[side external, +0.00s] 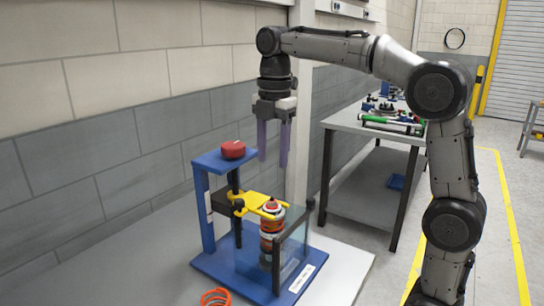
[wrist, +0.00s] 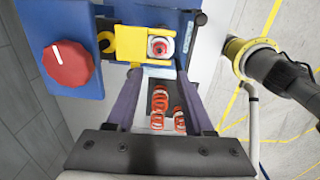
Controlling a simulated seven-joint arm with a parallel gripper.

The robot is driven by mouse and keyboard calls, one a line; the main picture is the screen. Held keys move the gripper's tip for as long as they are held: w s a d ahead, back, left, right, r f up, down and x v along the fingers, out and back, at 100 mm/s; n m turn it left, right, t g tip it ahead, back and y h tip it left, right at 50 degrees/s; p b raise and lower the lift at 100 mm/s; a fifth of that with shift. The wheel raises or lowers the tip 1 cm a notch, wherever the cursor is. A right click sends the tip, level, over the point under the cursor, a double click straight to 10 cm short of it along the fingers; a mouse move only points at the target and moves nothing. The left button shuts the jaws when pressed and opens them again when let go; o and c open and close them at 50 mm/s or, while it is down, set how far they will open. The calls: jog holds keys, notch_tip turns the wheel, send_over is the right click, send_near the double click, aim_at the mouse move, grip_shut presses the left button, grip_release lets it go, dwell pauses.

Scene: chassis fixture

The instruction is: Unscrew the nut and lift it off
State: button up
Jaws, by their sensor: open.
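The fixture (side external: 222,258) is a blue stand on the table, with a yellow clamp bracket (side external: 258,203) around the top of an upright orange-and-dark coil assembly (side external: 271,228). The nut appears to be the small pale ring with a red centre on top of that assembly; it shows in the wrist view (wrist: 159,47) beside the yellow bracket. Its threads are too small to make out. My gripper (side external: 273,161) hangs with its purple fingers pointing down, open and empty, well above the assembly. In the wrist view the fingers (wrist: 161,76) are spread, with the nut beyond their tips.
A red knob (side external: 233,150) sits on the fixture's raised blue shelf, left of my gripper. A clear panel (side external: 291,254) stands at the assembly's right. A loose orange spring (side external: 215,297) lies at the front. A bench with tools (side external: 385,125) stands behind.

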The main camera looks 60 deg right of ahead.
jog(key=f, duration=0.2)
send_over(272, 200)
jog(key=shift+f, duration=2.6)
jog(key=shift+f, duration=0.2)
jog(key=shift+f, duration=1.55)
jog(key=shift+r, duration=0.15)
grip_shut()
